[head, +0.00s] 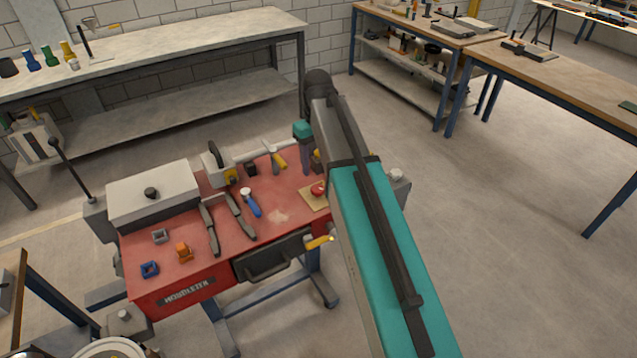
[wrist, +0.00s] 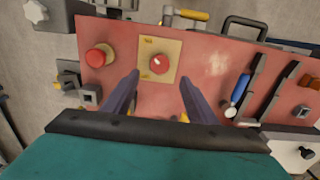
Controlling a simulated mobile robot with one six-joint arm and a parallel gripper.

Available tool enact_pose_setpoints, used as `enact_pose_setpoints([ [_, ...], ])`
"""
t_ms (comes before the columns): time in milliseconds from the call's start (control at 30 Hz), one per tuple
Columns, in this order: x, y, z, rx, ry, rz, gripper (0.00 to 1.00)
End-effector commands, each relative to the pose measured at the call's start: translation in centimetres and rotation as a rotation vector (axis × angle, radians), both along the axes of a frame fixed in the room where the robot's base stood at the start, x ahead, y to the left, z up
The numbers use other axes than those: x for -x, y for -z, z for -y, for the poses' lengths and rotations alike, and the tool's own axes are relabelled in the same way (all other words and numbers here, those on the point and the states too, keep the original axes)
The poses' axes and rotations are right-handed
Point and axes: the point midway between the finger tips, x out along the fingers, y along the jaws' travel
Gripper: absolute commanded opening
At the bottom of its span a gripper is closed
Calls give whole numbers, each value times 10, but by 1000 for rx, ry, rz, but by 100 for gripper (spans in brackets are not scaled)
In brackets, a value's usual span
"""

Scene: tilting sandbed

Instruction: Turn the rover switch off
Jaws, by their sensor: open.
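A round red knob with a pale mark sits on a square beige plate with small yellow labels; I take it to be the rover switch (wrist: 159,64). The labels are too small to read. It also shows in the head view (head: 318,190), on the right part of the red bench top, beside my arm. In the wrist view my gripper (wrist: 160,80) is open, its two dark fingers pointing toward the plate, one on each side below the knob. Nothing is between the fingers. I cannot tell the height gap.
A plain red button (wrist: 97,57) stands left of the plate. The red bench top (head: 150,285) carries a blue-handled tool (head: 251,203), dark bars, an orange block (head: 183,251) and a grey box (head: 152,190). A dark handle (head: 268,268) sticks out in front. Floor is clear at right.

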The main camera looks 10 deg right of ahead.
Motion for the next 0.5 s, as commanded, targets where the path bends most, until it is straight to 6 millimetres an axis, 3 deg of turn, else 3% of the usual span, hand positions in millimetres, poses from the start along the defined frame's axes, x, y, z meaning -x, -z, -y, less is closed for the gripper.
enact_pose_setpoints([
  [500, 1, 51, 1, 0, 1, -1, 52],
])
